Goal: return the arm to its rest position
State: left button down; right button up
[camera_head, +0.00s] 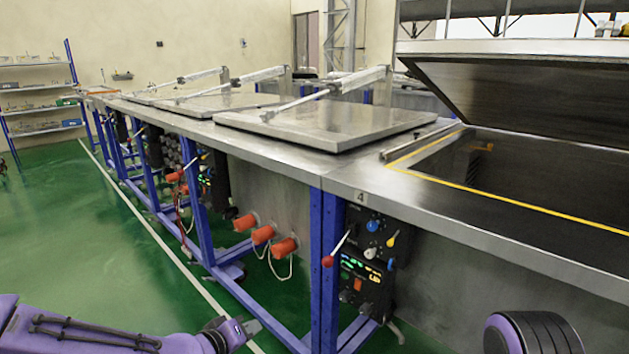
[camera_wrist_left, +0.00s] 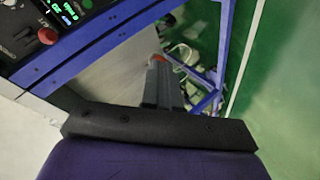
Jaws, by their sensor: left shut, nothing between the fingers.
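My left arm comes in low at the left of the head view, and its left gripper (camera_head: 250,328) hangs over the green floor in front of the workbench. In the left wrist view the left gripper (camera_wrist_left: 158,65) is shut with nothing between its fingers. It is apart from the bench and its controls. A purple and black round part of my own body shows at the bottom right of the head view. My right gripper is out of view.
The metal workbench (camera_head: 335,172) runs along the right on blue legs. One lid (camera_head: 535,88) stands raised over an open well; other lids lie closed. A control panel (camera_head: 372,262) with a red-knobbed lever (camera_head: 328,261) is below the edge. The left floor (camera_head: 75,230) is clear.

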pick_arm(q)
jog(key=s+a+f+n+g+y, duration=0.2)
jog(key=s+a+f+y, duration=0.15)
jog(key=s+f, duration=0.45)
jog(key=s+a+f+n+g+y, duration=0.2)
jog(key=s+a+f, duration=0.2)
jog(key=s+f, duration=0.4)
jog(key=s+a+f+m+g+y, duration=0.1)
jog(key=s+a+f+g, duration=0.1)
jog(key=s+a+f, duration=0.35)
jog(key=s+a+f+m+g+y, duration=0.1)
jog(key=s+a+f+m+y, duration=0.1)
jog(key=s, duration=0.7)
notch_tip(320, 180, up, 12)
jog(key=s+p, duration=0.2)
jog(key=p, duration=1.1)
jog(key=shift+s+d+g+p, duration=0.15)
jog(key=shift+s+g+p, duration=0.15)
jog(key=shift+r, duration=0.1)
